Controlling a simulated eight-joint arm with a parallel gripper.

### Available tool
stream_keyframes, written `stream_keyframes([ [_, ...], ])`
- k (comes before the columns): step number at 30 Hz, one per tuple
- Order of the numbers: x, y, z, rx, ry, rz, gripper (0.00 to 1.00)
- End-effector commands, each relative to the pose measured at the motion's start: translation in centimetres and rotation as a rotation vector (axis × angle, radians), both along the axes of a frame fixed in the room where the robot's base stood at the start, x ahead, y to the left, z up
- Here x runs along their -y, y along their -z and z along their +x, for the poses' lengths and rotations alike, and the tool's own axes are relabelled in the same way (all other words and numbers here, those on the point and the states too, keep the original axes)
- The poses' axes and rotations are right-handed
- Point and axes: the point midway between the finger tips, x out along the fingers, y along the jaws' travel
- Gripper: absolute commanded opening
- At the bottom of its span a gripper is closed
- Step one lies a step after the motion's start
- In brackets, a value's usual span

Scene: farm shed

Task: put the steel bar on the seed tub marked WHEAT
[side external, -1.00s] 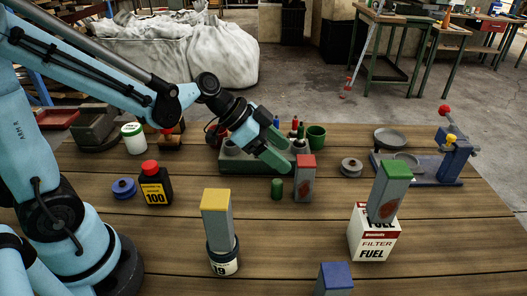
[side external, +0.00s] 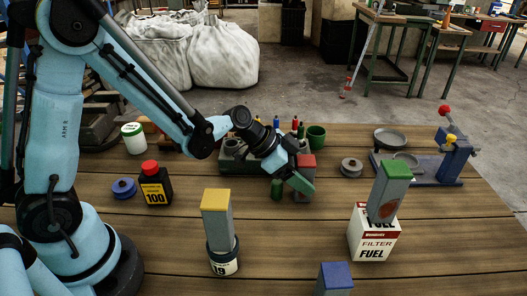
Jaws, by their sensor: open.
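My gripper (side external: 300,183), with green fingers, is open in front of the grey block with a red top (side external: 306,161), partly covering it. I cannot tell if they touch. Other grey blocks have coloured tops: a yellow-topped one (side external: 217,222) stands on a dark tub with a white label (side external: 224,264), a green-topped one (side external: 389,195) sits tilted at the filter box, and a blue-topped one (side external: 335,278) is cut off by the bottom edge. I cannot tell which is the steel bar. I can read no WHEAT mark.
A white and red filter box (side external: 373,240) stands at the right front. A black bottle with a red cap (side external: 156,184) and a blue spool (side external: 124,188) are at the left. A green cup (side external: 316,137) and a blue-based device (side external: 430,165) stand behind. Bare planks lie between.

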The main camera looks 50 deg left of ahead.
Motion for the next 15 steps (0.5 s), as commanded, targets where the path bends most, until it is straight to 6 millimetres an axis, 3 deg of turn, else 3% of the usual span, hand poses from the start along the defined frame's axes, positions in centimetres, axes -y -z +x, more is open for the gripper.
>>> stream_keyframes([
  [12,0.49,0.69,0.44,0.001,0.001,0.0,0.72],
  [15,0.49,0.69,0.44,0.001,0.001,0.0,0.57],
])
